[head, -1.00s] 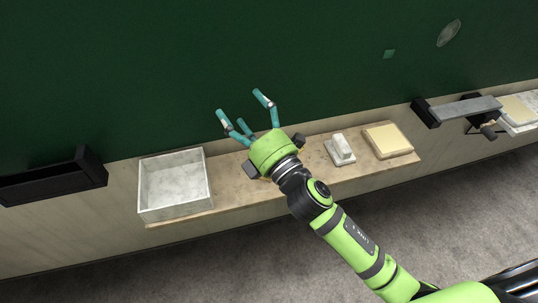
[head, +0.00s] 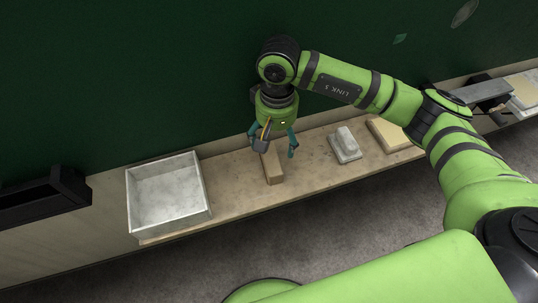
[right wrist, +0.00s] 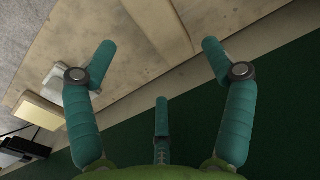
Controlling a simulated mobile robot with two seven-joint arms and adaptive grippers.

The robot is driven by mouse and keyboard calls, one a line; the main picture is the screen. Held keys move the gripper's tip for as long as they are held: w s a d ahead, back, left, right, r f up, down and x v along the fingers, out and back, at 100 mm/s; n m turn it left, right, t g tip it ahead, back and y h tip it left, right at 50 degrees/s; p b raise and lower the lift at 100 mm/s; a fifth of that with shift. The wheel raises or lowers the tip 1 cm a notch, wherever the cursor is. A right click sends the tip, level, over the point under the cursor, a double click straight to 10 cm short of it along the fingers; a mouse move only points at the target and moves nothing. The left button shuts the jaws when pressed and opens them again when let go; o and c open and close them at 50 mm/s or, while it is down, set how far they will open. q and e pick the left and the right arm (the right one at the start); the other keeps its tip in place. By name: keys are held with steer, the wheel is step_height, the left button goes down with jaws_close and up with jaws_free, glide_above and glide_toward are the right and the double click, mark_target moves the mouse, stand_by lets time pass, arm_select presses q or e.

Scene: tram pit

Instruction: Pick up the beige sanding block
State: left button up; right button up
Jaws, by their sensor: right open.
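The beige sanding block (head: 273,170) is a tan, oblong block on the narrow wooden shelf (head: 232,186). My right gripper (head: 275,147) points down just above its far end, with its teal fingers spread and nothing between them. One finger hides part of the block in the head view. In the right wrist view the block (right wrist: 158,28) lies ahead of the open right gripper (right wrist: 159,55), between the two outer fingers. I cannot tell whether any finger touches it. My left gripper is not in view.
A grey-white open tray (head: 207,190) stands left of the block. A pale block on a small plate (head: 346,152) and a cream slab (head: 391,134) sit to the right. A dark green wall (head: 150,70) rises behind the shelf. Bare shelf lies on both sides.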

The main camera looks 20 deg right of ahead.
mark_target(274, 153)
steer(key=shift+d+f, duration=0.2)
steer(key=shift+f, duration=0.1)
steer(key=f+p, duration=0.2)
steer(key=f, duration=0.1)
steer(key=f+p, duration=0.1)
steer(key=f, duration=0.1)
steer(key=shift+s+a+f, duration=0.2)
steer(key=shift+s+a, duration=0.1)
steer(key=shift+a, duration=0.1)
steer(key=shift+f, duration=0.4)
steer(key=c, duration=1.4)
